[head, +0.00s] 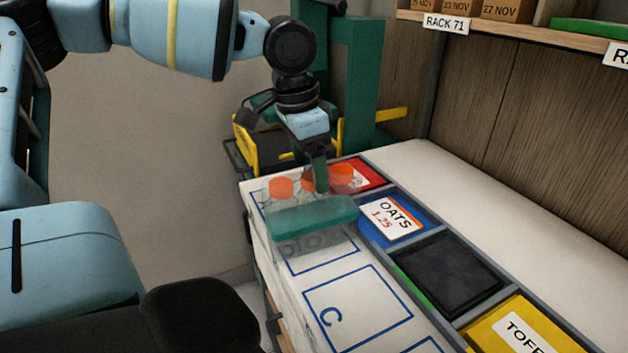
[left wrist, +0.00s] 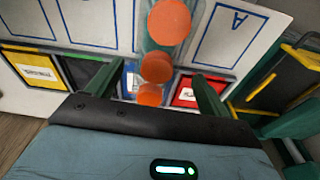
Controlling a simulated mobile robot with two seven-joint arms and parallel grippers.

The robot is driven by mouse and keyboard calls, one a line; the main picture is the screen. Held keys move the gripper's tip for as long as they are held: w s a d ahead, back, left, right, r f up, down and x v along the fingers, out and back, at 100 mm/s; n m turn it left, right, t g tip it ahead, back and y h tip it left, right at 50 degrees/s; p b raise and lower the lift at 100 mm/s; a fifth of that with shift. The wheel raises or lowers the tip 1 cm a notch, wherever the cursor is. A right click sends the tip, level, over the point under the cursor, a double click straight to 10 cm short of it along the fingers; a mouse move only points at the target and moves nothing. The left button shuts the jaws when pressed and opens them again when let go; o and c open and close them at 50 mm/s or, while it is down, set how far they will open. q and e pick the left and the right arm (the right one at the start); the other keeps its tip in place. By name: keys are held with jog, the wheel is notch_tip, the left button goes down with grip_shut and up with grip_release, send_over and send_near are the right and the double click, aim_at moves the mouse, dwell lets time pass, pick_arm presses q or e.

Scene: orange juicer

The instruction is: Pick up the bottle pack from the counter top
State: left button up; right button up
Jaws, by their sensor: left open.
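The bottle pack (head: 312,216) stands on the counter top (head: 390,335), over one of the outlined boxes at its far left end. It has clear bottles with orange caps and a green band across the front. My left gripper (head: 319,172) is above it, pointing down, with one finger showing beside the caps. In the left wrist view the gripper (left wrist: 155,92) is open, and the row of orange caps of the bottle pack (left wrist: 157,67) runs between its fingers. I cannot tell whether the fingers touch the pack. My right gripper is not in view.
Behind the pack is a row of bins: red (head: 362,173), blue with an OATS card (head: 385,226), black (head: 448,272) and yellow (head: 515,325). A green-and-yellow frame (head: 352,85) stands beyond the counter's end. A shelf (head: 520,35) hangs at upper right.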

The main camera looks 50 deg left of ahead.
aim_at(313, 212)
pick_arm(q)
jog(key=shift+f, duration=0.25)
jog(key=f, duration=0.4)
jog(key=shift+w+d+f, duration=0.2)
jog(key=shift+w+d, duration=0.1)
jog(key=shift+w, duration=0.05)
jog(key=shift+c, duration=0.4)
jog(key=c, duration=1.3)
jog(key=shift+r, duration=0.1)
